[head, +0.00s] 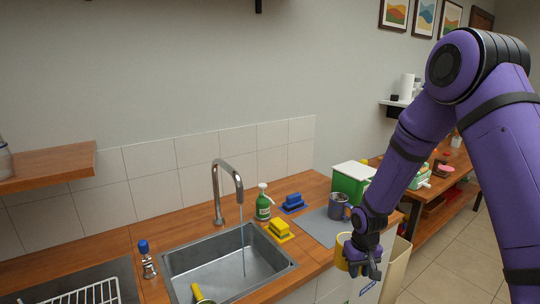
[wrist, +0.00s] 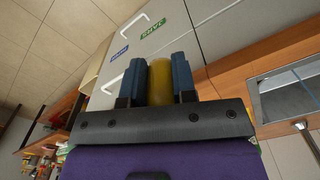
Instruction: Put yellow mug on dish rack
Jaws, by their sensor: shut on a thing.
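A yellow mug (head: 343,250) is in my gripper (head: 368,262), in front of the counter's right end in the head view. In the wrist view the mug (wrist: 161,82) shows as a yellow shape between the two fingers of my gripper (wrist: 160,80). My gripper is shut on it; the exact grip point is hard to see. The dish rack (head: 92,293) shows as metal wires at the bottom left of the head view, over a dark recess left of the sink. Most of the rack is out of frame.
The sink (head: 225,268) with a running faucet (head: 222,185) lies between mug and rack. A wooden shelf (head: 50,168) juts out at left.

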